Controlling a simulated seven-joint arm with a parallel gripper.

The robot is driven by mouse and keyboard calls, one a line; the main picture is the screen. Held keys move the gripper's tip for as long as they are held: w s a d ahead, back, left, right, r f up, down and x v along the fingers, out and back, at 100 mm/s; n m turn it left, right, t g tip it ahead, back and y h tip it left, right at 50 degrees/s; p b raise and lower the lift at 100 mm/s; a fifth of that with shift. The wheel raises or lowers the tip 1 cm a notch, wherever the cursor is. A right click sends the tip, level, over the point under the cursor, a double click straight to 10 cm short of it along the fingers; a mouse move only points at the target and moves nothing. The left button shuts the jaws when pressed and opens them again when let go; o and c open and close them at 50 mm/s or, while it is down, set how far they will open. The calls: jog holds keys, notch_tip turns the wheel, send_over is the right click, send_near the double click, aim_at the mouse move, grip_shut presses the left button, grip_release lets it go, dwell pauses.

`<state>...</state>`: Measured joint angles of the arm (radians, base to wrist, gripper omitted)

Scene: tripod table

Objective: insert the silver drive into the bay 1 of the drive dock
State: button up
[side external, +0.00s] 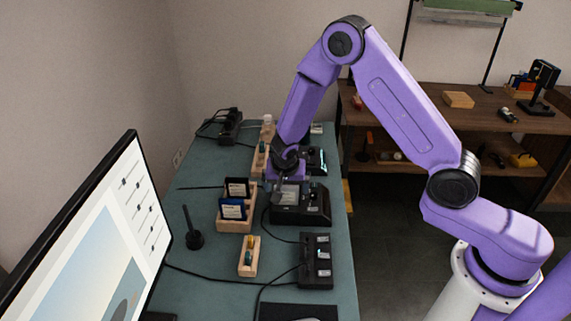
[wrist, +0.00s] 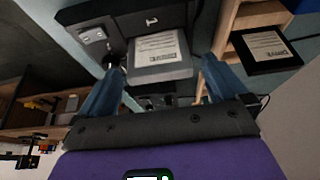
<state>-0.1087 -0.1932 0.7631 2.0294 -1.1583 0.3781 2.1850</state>
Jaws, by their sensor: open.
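The drive dock (side external: 314,208) is a black box on the green table, and its dark body with a white "1" mark also shows in the wrist view (wrist: 128,23). The silver drive (wrist: 158,50), a grey block with a printed label, stands at the dock beside that mark; in the side view (side external: 287,195) it shows below my gripper. My gripper (wrist: 161,66) is open, with one blue finger on each side of the drive and a visible gap to it. The drive's lower end is hidden, so I cannot tell how deep it sits.
A wooden rack (side external: 231,225) left of the dock holds a black drive (side external: 237,187) and a blue drive (side external: 233,208). A small wooden holder (side external: 249,256) and a black switch box (side external: 316,261) stand nearer. Cables cross the table; a monitor (side external: 90,235) stands at left.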

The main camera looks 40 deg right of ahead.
jog(key=v, duration=1.4)
jog(key=shift+r, duration=0.35)
jog(key=shift+s+a, duration=0.1)
jog(key=shift+s, duration=0.05)
jog(key=s+d+r+n+g+y, duration=0.1)
jog(key=s+d+r+n, duration=0.1)
jog(key=s+n, duration=0.8)
jog(key=s+d+r+n+g+y, duration=0.2)
jog(key=s+n, duration=0.9)
jog(key=s, duration=0.9)
jog(key=shift+s+d+r+n+y, duration=0.3)
jog(key=shift+d+r, duration=0.1)
jog(key=shift+r, duration=0.1)
